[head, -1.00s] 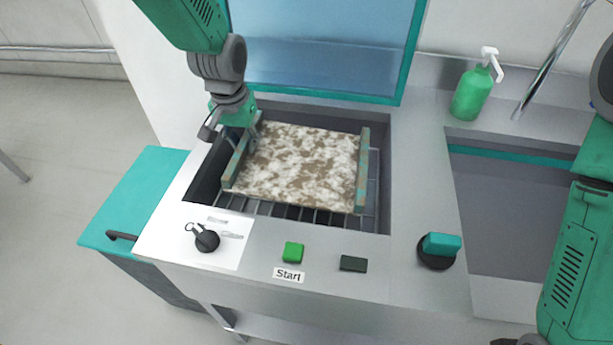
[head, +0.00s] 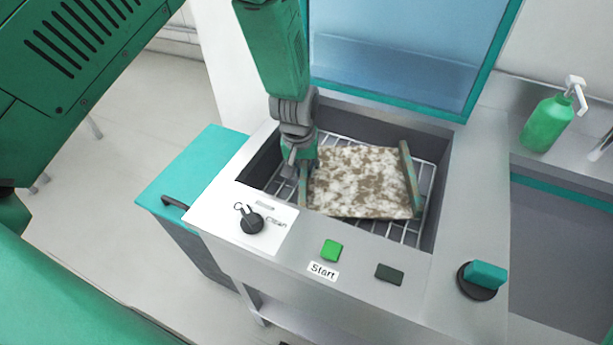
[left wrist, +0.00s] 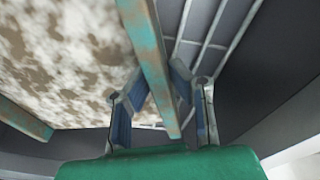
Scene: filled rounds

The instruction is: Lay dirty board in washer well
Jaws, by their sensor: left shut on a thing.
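The dirty board (head: 358,182) is white with brown stains and has green side rails. It is in the washer well (head: 437,185), over the wire rack, and looks slightly tilted; whether it touches the rack I cannot tell. My left gripper (head: 304,165) reaches down into the well at the board's left side. In the left wrist view its fingers (left wrist: 155,105) are shut on the near rail of the board (left wrist: 60,60). My right gripper is not in view.
The raised blue glass lid (head: 400,50) stands behind the well. A teal-topped knob (head: 483,278), soap bottle (head: 548,122) and sink (head: 565,235) are at right.

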